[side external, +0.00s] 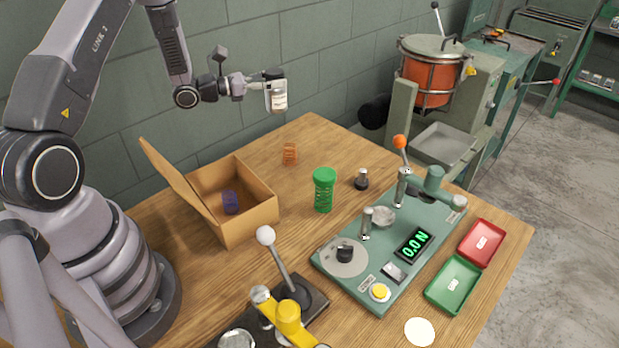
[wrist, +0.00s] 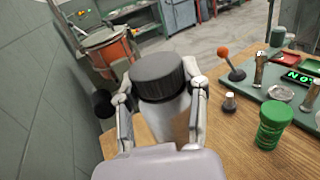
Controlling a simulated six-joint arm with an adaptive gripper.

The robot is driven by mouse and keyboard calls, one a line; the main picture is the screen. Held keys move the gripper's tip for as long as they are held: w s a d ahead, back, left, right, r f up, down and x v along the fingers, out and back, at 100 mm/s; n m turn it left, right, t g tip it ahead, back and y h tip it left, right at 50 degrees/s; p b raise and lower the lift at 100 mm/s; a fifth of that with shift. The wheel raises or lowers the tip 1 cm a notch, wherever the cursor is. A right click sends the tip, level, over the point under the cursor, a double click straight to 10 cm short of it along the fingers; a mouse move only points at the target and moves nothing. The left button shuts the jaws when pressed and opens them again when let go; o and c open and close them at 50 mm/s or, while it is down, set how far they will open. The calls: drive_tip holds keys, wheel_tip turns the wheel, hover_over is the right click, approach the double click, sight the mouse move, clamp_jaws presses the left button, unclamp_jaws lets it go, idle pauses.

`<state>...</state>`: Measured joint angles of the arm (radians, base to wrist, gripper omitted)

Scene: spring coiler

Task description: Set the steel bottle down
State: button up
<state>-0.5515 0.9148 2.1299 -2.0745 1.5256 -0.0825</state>
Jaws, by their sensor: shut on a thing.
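The steel bottle (side external: 279,97) is light-coloured with a label, and its dark ridged cap (wrist: 159,77) faces the wrist camera. My gripper (side external: 268,88) is shut on the bottle and holds it high above the back edge of the wooden table (side external: 330,139), near the wall. In the wrist view my gripper (wrist: 161,105) has one finger on each side of the bottle, just below the cap. The bottle's base is hidden in the wrist view.
An open cardboard box (side external: 252,221) holds a purple coil. The green tester (side external: 375,250), lever press (side external: 296,292), red tray (side external: 480,243) and green tray (side external: 453,285) occupy the front and right.

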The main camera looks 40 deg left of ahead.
drive_tip(key=s+d+m+g+h, duration=0.2)
drive_tip(key=d+m+g+h, duration=0.25)
drive_tip(key=d, duration=0.85)
drive_tip(key=s+d+m+g+h, duration=0.3)
drive_tip(key=d+g+h, duration=0.15)
drive_tip(key=d, duration=0.95)
drive_tip(key=s+d+m+g, duration=0.8)
drive_tip(key=s+d+g, duration=0.3)
drive_tip(key=s+d, duration=0.55)
drive_tip(key=shift+n, duration=0.25)
drive_tip(key=f, duration=1.2)
drive_tip(key=w+f, duration=0.1)
drive_tip(key=f, duration=0.4)
drive_tip(key=shift+d+f, duration=0.2)
drive_tip(key=shift+f, duration=0.2)
drive_tip(key=shift+f, duration=0.15)
drive_tip(key=o, duration=1.2)
